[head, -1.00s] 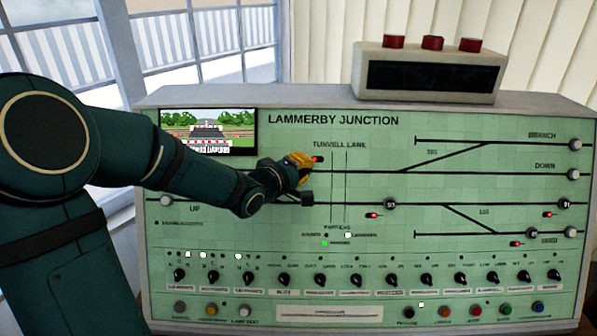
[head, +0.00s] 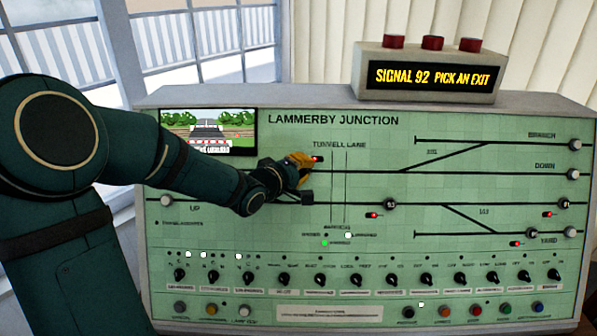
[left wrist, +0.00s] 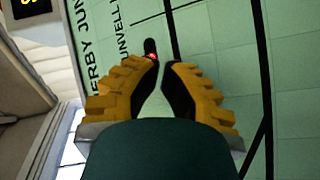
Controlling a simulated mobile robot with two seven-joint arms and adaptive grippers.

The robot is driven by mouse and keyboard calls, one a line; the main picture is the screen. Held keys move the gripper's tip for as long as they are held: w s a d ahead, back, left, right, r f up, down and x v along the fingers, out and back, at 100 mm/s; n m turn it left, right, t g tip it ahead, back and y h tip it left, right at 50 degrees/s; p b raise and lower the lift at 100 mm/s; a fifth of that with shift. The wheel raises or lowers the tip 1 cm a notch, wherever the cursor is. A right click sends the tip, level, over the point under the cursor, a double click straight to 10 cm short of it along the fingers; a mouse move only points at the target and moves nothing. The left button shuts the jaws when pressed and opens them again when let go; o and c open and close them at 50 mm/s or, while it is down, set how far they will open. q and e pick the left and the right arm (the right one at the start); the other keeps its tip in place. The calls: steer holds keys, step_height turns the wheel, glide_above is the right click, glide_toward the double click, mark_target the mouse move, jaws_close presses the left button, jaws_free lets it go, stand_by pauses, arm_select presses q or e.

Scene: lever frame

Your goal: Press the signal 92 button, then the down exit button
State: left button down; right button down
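The green signal panel (head: 400,225) stands in front of me with white track buttons. My left gripper (head: 302,170) is at the panel, at the left part of the upper line below "Tunwell Lane". Its yellow fingers (left wrist: 162,66) look shut, tips almost together. They hide the spot under them, so I cannot see the signal 92 button or tell whether they touch it. A red signal light (head: 317,159) shows just beyond the tips. The display (head: 430,77) reads "SIGNAL 92 PICK AN EXIT". The down exit button (head: 573,174) is round and pale, at the right end under "DOWN". My right gripper is out of view.
Other round buttons sit at the branch (head: 575,145), yard (head: 570,234) and up (head: 167,200) ends. Black knobs (head: 284,279) line the lower panel. A small screen (head: 207,132) is at the upper left.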

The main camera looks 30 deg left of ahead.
arm_select(q)
steer(key=shift+s+r, duration=0.1)
steer(key=shift+s, duration=0.05)
steer(key=shift+s+d+r+p, duration=0.3)
steer(key=shift+s+d, duration=0.05)
steer(key=shift+s, duration=0.2)
stand_by(0.4)
steer(key=s, duration=0.1)
steer(key=s+d+r+p, duration=0.1)
steer(key=s+d+r, duration=0.1)
steer(key=shift+s+d+r+p, duration=0.15)
steer(key=shift+s+r+p, duration=0.05)
steer(key=shift+s+p, duration=0.2)
steer(key=shift+f, duration=0.1)
stand_by(1.6)
